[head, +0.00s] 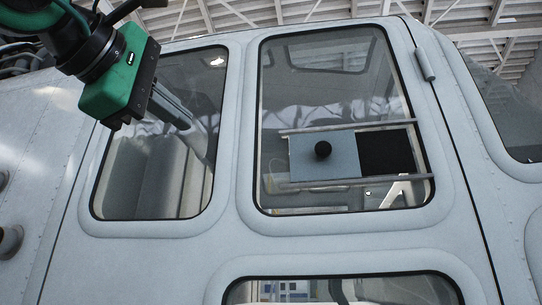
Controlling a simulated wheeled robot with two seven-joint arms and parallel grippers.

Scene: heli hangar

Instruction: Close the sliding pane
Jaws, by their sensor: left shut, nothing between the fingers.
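The sliding pane (308,157) is a blue-grey panel with a round black knob (323,149). It sits between two horizontal rails (358,182) in the middle window of the helicopter door. A dark opening (387,152) shows to its right, between the same rails. My left gripper (187,122) comes in from the upper left, in front of the left window. Its fingers are shut and empty, to the left of the knob and apart from it. My right gripper is not in view.
The grey door frame (237,130) stands between the left window (120,180) and the middle window. A hinge (425,65) sticks out at the upper right. A lower window (340,291) shows at the bottom. The space in front of the pane looks clear.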

